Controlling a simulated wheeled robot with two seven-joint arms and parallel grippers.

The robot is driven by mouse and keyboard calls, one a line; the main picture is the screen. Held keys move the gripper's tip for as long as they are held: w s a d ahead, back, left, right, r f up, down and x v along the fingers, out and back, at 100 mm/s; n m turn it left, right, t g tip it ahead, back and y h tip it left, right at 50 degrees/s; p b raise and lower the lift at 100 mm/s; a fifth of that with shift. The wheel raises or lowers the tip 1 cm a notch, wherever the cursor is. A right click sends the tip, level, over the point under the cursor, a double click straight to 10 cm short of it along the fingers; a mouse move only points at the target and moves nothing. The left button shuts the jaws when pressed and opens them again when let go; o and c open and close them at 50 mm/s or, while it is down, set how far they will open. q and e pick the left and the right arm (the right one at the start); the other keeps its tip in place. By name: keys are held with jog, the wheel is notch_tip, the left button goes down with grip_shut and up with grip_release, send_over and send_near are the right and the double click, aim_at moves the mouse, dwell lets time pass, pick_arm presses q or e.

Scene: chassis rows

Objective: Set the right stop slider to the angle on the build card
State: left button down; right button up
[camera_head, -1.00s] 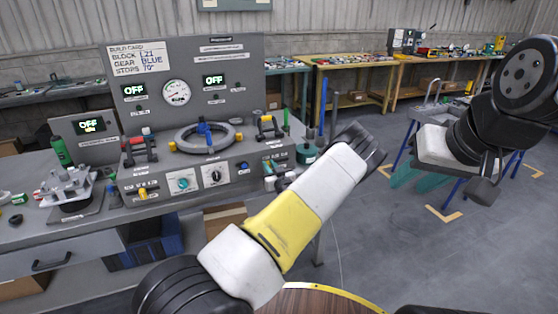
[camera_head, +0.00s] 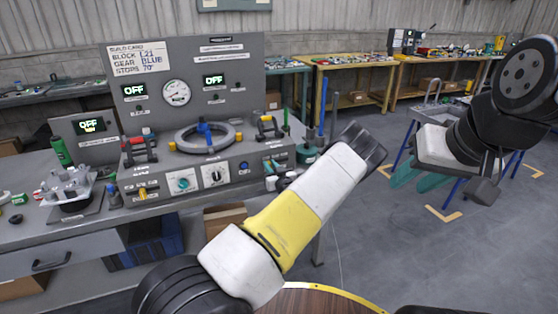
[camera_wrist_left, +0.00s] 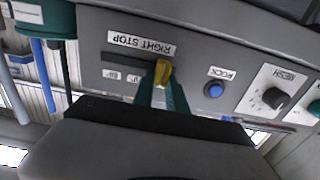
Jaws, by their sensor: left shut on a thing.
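The build card (camera_head: 139,57) on the panel reads block L21, gear blue, stops 70°. The right stop slider has a yellow knob (camera_wrist_left: 163,72) in a dark slot (camera_wrist_left: 128,62) under the "RIGHT STOP" label. My left gripper (camera_wrist_left: 162,90) has its teal fingers closed around this knob. The knob sits toward the right part of the slot in the left wrist view; the scale marks below are too small to read surely, and the fingers hide part of them. In the head view, my left arm partly hides this area. My right gripper (camera_head: 425,178) is open and empty, away to the right.
A blue button (camera_wrist_left: 214,90) and the "MESH" knob (camera_wrist_left: 275,98) are right of the slider in the left wrist view. The bench panel holds a grey ring (camera_head: 205,138) and a red-handled clamp (camera_head: 139,148). Displays read OFF.

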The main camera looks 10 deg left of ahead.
aim_at(275, 159)
pick_arm(q)
jog(key=w+d, duration=0.2)
jog(key=d, duration=0.1)
jog(key=c, duration=1.3)
grip_release()
